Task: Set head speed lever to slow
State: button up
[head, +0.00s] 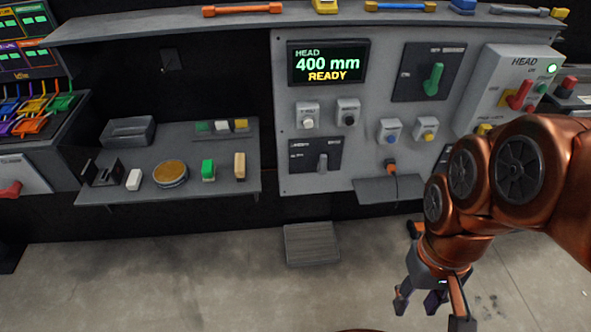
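Several levers show in the head view, and their labels are too small to read, so I cannot tell which is the head speed lever. A green lever (434,78) stands upright on a larger dark plate at the upper right. A red lever (518,95) sits on the box marked HEAD (497,72). My gripper (432,306) hangs low over the floor in front of the panel, fingers apart and empty, well away from every lever.
The display (328,63) reads HEAD 400 mm READY. Several small knobs sit below it. A shelf (225,183) at left holds blocks and a round tin (170,173). A small ledge (385,190) juts from the panel. A grey step (311,244) lies on otherwise clear floor (180,285).

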aim_at(323, 169)
jog(key=u, duration=0.3)
jog(key=i, duration=0.5)
jog(key=u, duration=0.95)
jog(key=k, duration=1.25)
jog(key=u, duration=0.9)
jog(key=i, duration=1.05)
jog(key=z, duration=1.1)
jog(key=i, duration=0.65)
jog(key=z, duration=0.6)
